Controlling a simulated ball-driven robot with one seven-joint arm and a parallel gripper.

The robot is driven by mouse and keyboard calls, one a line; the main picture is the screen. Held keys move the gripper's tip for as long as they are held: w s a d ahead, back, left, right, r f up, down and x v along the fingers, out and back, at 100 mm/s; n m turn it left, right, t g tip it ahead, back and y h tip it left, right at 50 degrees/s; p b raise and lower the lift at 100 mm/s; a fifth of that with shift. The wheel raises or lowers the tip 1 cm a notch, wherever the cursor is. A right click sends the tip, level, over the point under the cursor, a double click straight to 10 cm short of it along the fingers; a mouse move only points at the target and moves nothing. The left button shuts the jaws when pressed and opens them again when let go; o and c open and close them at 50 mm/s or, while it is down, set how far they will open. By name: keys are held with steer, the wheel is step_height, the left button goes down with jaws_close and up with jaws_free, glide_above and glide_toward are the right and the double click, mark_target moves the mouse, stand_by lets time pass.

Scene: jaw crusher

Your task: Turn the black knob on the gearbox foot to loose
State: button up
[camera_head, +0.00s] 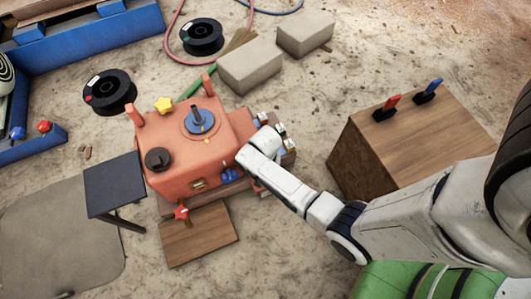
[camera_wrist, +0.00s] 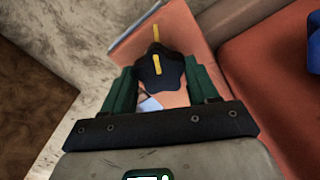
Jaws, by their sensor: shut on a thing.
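The orange gearbox (camera_head: 190,150) stands on the ground left of centre in the head view. The black knob (camera_wrist: 160,75) with a yellow line shows in the wrist view, on the orange foot (camera_wrist: 178,30). A second yellow mark (camera_wrist: 155,33) is on the foot just beyond it, roughly in line with the knob's line. My gripper (camera_wrist: 162,68) has its green fingers on either side of the knob and is shut on it. In the head view my gripper (camera_head: 276,137) is at the gearbox's right side; the knob is hidden there behind my wrist.
A wooden block (camera_head: 410,145) with red and blue handles stands right of the gearbox. A dark stand (camera_head: 115,185) and a wooden board (camera_head: 198,235) are near its left and front. Concrete blocks (camera_head: 250,68) and black spools (camera_head: 110,91) lie behind it.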

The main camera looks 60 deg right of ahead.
steer(key=n+p, duration=0.1)
steer(key=n, duration=0.1)
steer(key=n+p, duration=0.1)
steer(key=shift+r+n+p, duration=0.2)
steer(key=shift+n+p, duration=0.15)
steer(key=shift+n, duration=0.05)
steer(key=n+p, duration=0.2)
steer(key=n, duration=0.3)
steer(key=shift+f, duration=0.1)
steer(key=n+p, duration=0.1)
steer(key=n, duration=0.4)
steer(key=n+p, duration=0.1)
steer(key=n, duration=0.3)
steer(key=shift+f+n, duration=0.1)
steer(key=shift+n, duration=0.2)
steer(key=o, duration=1.1)
steer(key=shift+c, duration=0.2)
